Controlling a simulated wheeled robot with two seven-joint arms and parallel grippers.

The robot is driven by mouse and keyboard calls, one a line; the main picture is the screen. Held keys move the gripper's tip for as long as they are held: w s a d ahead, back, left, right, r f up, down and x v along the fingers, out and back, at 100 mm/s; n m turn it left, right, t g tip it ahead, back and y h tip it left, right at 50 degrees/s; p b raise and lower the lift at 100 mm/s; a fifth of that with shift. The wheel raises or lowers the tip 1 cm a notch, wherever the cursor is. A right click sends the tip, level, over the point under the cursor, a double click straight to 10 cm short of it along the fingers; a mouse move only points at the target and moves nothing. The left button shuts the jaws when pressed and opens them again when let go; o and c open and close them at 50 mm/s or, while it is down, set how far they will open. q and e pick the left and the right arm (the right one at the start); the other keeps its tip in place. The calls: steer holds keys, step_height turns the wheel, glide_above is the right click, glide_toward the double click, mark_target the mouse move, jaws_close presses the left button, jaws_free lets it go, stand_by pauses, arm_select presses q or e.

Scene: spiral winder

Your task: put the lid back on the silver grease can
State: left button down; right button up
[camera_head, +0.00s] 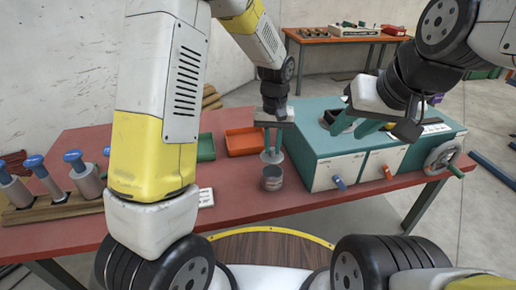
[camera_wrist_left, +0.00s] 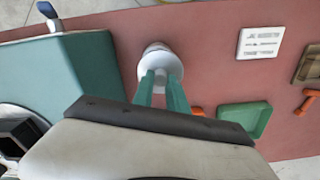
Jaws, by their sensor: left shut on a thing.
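The silver grease can (camera_head: 272,180) stands upright on the red table, left of the teal machine. My left gripper (camera_head: 272,143) points down above it, shut on the lid (camera_head: 272,157). The lid is a pale round disc and appears held level just above the can's mouth, with a small gap. In the left wrist view the lid (camera_wrist_left: 176,66) sits at the green fingertips (camera_wrist_left: 162,78) and hides most of the can (camera_wrist_left: 156,47). My right gripper (camera_head: 356,127) is over the machine's top, its green fingers apart, with nothing visible between them.
The teal machine (camera_head: 312,147) with drawers and a handwheel (camera_head: 443,156) stands close on the right. An orange tray (camera_head: 245,142) and a green tray (camera_head: 205,147) lie behind and left. A wooden rack (camera_head: 62,203) holds blue-topped grey items. The table (camera_head: 235,205) around the can is clear.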

mark_target(273, 160)
arm_select(q)
steer(key=shift+w+d+r, duration=0.1)
steer(key=shift+w+d, duration=0.1)
steer(key=shift+d, duration=0.05)
steer(key=shift+f, duration=3.1)
steer(key=shift+f, duration=0.15)
steer(key=c, duration=0.8)
jaws_free()
steer(key=shift+o, duration=0.2)
steer(key=shift+r, duration=3.5)
